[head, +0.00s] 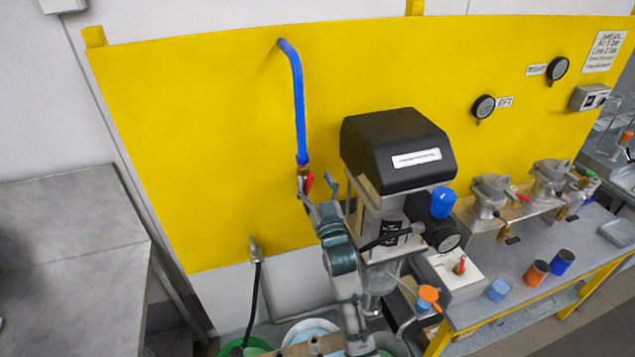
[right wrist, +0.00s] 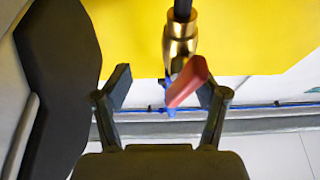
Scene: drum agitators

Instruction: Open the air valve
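The air valve is a brass fitting (head: 302,172) with a red handle (head: 310,182), at the lower end of a blue hose (head: 298,100) in front of the yellow wall panel. My right gripper (head: 318,192) is raised to the valve from below. In the right wrist view, the brass fitting (right wrist: 180,40) hangs at the top centre. The red handle (right wrist: 188,82) slants across, close to the right finger of my open gripper (right wrist: 165,86). A gap shows between the handle and the left finger. Whether the right finger touches the handle cannot be told. My left gripper is not in view.
A black-topped agitator machine (head: 398,150) stands just right of my right gripper. A grey bench (head: 70,240) is at the left. A worktable (head: 510,262) with several cups and valves is at the right.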

